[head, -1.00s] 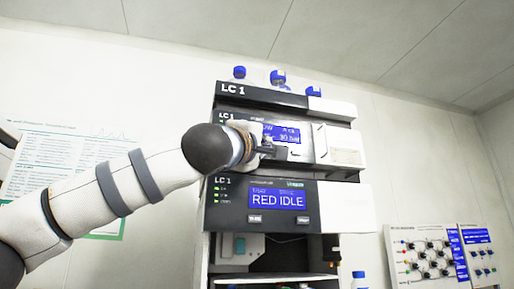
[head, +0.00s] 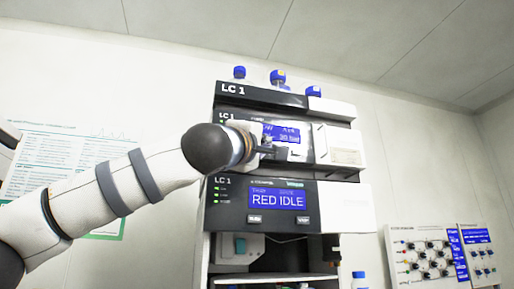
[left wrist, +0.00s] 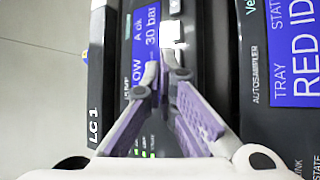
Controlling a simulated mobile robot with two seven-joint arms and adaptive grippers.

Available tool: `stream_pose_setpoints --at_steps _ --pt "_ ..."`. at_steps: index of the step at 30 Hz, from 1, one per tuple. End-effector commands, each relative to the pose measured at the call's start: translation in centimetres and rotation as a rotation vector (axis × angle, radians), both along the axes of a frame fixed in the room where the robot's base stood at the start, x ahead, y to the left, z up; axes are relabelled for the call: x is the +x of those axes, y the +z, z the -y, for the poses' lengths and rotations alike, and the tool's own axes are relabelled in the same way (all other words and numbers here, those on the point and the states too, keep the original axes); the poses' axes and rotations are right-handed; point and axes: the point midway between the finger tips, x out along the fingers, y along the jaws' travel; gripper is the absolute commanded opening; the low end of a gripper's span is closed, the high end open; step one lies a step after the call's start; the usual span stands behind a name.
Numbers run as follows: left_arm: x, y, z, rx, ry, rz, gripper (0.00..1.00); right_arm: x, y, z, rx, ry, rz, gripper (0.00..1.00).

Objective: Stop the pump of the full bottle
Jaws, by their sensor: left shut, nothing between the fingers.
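One instrument column, labelled LC 1, stands ahead with a pump module (head: 340,148) in its upper middle. The pump's blue display (head: 282,133) is partly covered by my left gripper (head: 279,153); in the left wrist view the display (left wrist: 146,35) reads about 30 bar, turned sideways. My left gripper's fingertips (left wrist: 164,72) are shut and empty, at the lower edge of the display. A small white patch (left wrist: 171,32), perhaps a button, shows beyond the tips. Touch cannot be told. Blue-capped bottles (head: 278,77) stand on top; their fill levels are hidden. My right gripper is not in view.
Below the pump is the autosampler (head: 345,207), whose display (head: 278,198) reads RED IDLE, with an open bay under it. A poster (head: 75,165) hangs at left. A board with blue screens (head: 430,250) is at lower right.

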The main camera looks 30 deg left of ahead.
Motion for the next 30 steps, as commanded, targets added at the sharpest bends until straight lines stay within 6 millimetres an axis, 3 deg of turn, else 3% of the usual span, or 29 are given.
stream_pose_setpoints --at_steps 30 --pt "0.73 -0.01 -0.83 0.000 0.000 0.000 0.00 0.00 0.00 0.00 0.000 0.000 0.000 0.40"
